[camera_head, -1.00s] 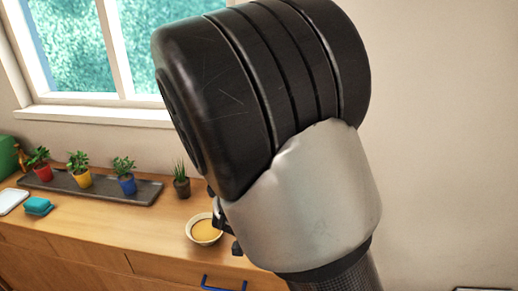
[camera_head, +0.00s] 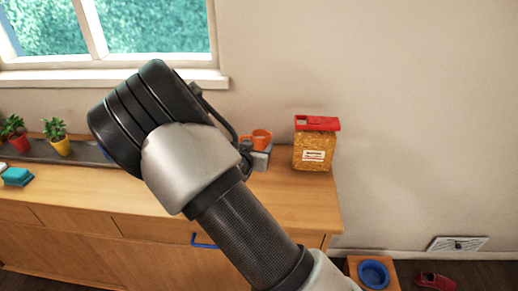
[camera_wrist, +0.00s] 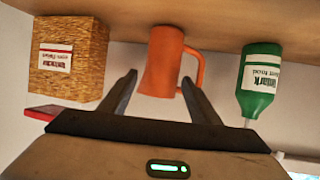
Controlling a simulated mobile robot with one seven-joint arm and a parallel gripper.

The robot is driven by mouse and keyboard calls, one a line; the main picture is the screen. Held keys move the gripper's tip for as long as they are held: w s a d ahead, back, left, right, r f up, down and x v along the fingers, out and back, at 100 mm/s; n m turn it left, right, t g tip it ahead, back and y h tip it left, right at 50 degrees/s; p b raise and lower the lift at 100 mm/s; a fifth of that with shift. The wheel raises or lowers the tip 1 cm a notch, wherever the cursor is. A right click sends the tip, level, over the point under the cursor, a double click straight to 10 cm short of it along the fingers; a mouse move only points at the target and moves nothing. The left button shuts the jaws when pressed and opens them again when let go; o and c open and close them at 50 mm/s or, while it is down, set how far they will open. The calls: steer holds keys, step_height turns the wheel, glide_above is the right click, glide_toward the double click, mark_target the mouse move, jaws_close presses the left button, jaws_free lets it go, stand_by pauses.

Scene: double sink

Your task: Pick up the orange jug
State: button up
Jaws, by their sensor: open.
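The orange jug (camera_head: 261,136) stands upright on the wooden counter near its right end; its lower part is hidden behind a grey part, probably my gripper, in the head view. The wrist view is upside down and shows the jug (camera_wrist: 161,62) with its handle on the right. My gripper (camera_wrist: 158,78) is open and empty, its fingers pointing at the jug. One finger shows left of the jug's body, the other at its right side near the handle. How far the fingertips are from the jug is hard to tell.
A red-lidded box of dry food (camera_head: 313,150) stands right of the jug. A green bottle (camera_wrist: 261,80) stands on the jug's handle side. Potted plants (camera_head: 58,137) stand in a tray under the window. A blue bowl (camera_head: 374,273) is below the counter's right end.

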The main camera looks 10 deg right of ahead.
steer(key=x, duration=0.5)
steer(key=shift+w+a+f, duration=0.1)
steer(key=shift+w+f, duration=0.15)
steer(key=shift+f, duration=0.1)
steer(key=shift+c, duration=0.3)
steer(key=shift+r, duration=0.1)
steer(key=c, duration=1.1)
